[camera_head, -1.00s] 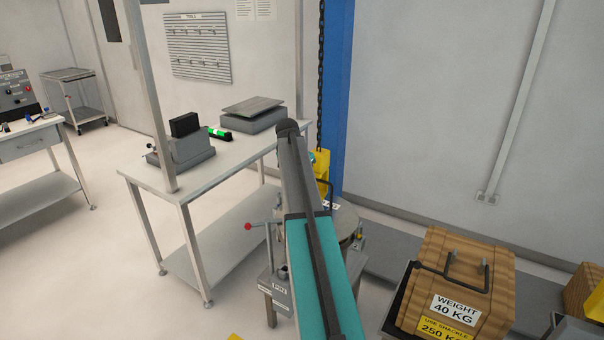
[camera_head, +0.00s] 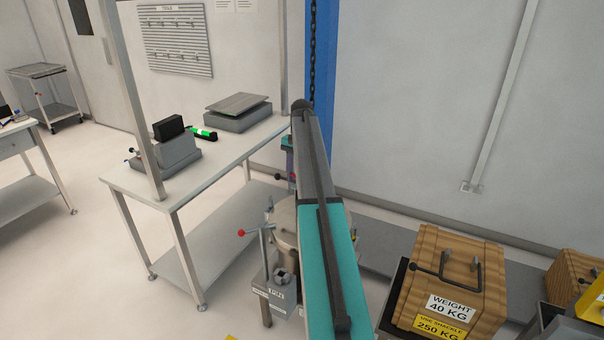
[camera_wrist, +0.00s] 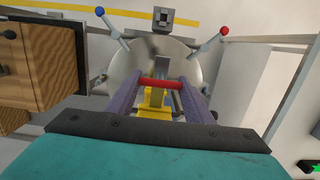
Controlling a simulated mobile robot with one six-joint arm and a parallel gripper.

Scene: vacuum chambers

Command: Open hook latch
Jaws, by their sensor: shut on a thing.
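My gripper (camera_wrist: 160,85) shows in the wrist view as two purple fingers reaching forward. The fingers are shut on a red bar (camera_wrist: 162,82), which spans between their tips; it looks like the hook latch. The yellow hook (camera_wrist: 156,104) lies just behind and below the bar, between the fingers, partly covered by them. A grey upright piece (camera_wrist: 163,66) stands beyond the bar. In the head view my arm hides the hook and most of the gripper. The hanging chain (camera_head: 312,50) shows above the arm. I cannot tell whether the latch is swung open.
A round metal chamber (camera_head: 284,222) with a red-knobbed lever (camera_head: 242,233) stands below my arm. A wooden weight crate (camera_head: 452,275) is at the right. A workbench (camera_head: 190,185) stands left. Open floor lies between benches.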

